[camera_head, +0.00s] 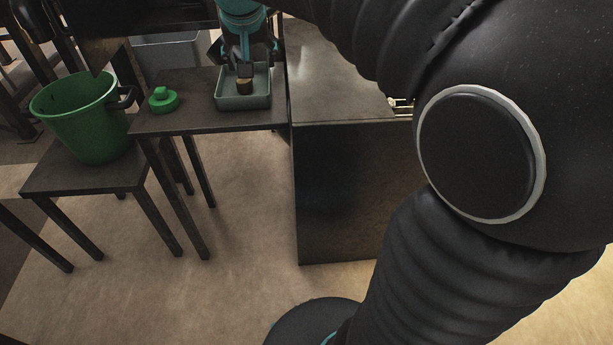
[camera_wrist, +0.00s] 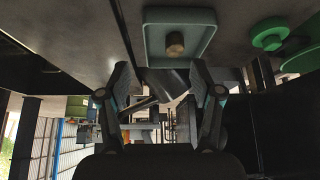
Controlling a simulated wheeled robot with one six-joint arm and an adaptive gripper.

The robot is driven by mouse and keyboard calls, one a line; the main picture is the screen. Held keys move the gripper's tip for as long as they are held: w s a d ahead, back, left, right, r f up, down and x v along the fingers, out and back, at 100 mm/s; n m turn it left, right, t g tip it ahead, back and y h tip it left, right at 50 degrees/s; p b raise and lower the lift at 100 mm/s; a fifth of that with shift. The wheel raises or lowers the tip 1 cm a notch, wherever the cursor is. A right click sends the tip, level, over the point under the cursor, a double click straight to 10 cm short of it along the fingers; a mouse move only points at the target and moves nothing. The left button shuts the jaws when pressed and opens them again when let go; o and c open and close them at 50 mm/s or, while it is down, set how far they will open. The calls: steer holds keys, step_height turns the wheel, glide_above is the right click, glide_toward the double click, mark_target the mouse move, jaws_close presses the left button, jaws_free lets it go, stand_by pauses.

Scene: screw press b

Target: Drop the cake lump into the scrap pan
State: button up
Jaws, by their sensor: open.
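The scrap pan (camera_head: 263,101) is a shallow grey-green square tray on a dark table. The cake lump (camera_head: 245,86) is a small brown cylinder inside the pan's outline. In the wrist view the lump (camera_wrist: 174,44) shows against the floor of the pan (camera_wrist: 151,38), off-centre towards one edge, and clear of my fingers. My gripper (camera_head: 243,66) is above the pan in the head view, partly covering its back edge. In the wrist view my gripper (camera_wrist: 162,82) has its two fingers spread apart with nothing between them.
A green knobbed lid (camera_head: 163,100) lies left of the pan on the dark table (camera_head: 205,122). A green bucket (camera_head: 88,125) stands on a lower stool (camera_head: 88,178) at left. A large dark cabinet (camera_head: 350,185) borders the table's right side. My arm hides the right of the head view.

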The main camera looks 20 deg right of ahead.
steer(key=s+f+n, duration=0.1)
steer(key=s+f, duration=0.3)
steer(key=s, duration=0.4)
steer(key=s+f+n+y, duration=0.1)
steer(key=s+f, duration=0.2)
steer(key=s, duration=0.6)
steer(key=s+d+f, duration=0.1)
steer(key=s+f, duration=0.3)
steer(key=s, duration=0.5)
steer(key=shift+f+n+y, duration=0.3)
steer(key=shift+n, duration=0.1)
